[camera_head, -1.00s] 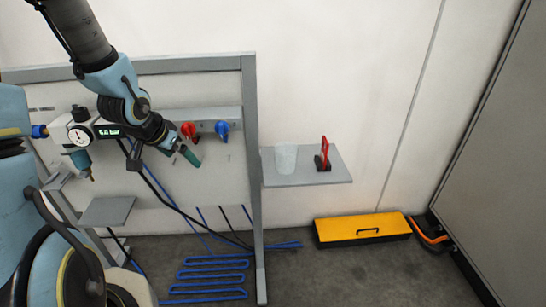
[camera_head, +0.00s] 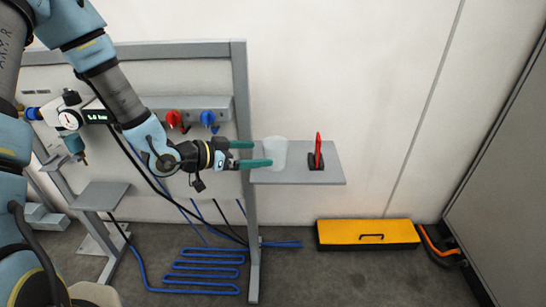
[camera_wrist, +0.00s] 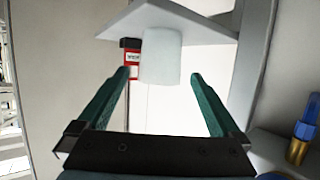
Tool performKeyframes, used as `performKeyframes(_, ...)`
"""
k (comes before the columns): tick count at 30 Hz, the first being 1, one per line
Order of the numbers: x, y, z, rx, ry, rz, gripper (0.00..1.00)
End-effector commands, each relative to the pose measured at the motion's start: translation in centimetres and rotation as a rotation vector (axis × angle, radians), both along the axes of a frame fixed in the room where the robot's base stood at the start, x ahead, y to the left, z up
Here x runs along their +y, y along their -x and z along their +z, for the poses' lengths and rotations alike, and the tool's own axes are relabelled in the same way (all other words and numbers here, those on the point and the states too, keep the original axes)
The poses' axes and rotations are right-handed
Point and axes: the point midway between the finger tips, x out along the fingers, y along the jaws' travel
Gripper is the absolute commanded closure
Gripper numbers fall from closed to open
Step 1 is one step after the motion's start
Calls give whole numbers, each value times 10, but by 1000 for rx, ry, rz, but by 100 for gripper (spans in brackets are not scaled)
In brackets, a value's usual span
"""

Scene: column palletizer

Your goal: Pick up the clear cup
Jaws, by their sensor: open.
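The clear cup (camera_head: 275,153), frosted and whitish, stands upright on a small grey shelf (camera_head: 322,176) in the head view. My gripper (camera_head: 256,154) is open, with its green fingers pointing right at the cup's left side. In the wrist view the cup (camera_wrist: 161,58) appears ahead, between and beyond the open fingertips (camera_wrist: 160,75). The fingertips are at or just short of the cup; I cannot tell if they touch it. Nothing is held.
A red item on a black base (camera_head: 317,155) stands on the shelf just right of the cup. A grey frame post (camera_head: 246,200) rises at the shelf's left. Red (camera_head: 176,119) and blue (camera_head: 209,119) valve handles sit behind my arm. A yellow case (camera_head: 368,234) lies on the floor.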

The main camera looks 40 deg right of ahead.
Motion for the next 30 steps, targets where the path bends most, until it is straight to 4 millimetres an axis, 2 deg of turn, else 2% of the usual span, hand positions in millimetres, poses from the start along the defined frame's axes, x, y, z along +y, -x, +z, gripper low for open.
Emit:
performKeyframes(9, -43, 6, -13, 1, 7, -6, 0)
performKeyframes(16, -59, 7, -19, 2, 6, -5, 0)
performKeyframes(24, -94, 9, -31, 2, 6, -5, 0)
performKeyframes(30, -100, 9, -35, 2, 5, -3, 0)
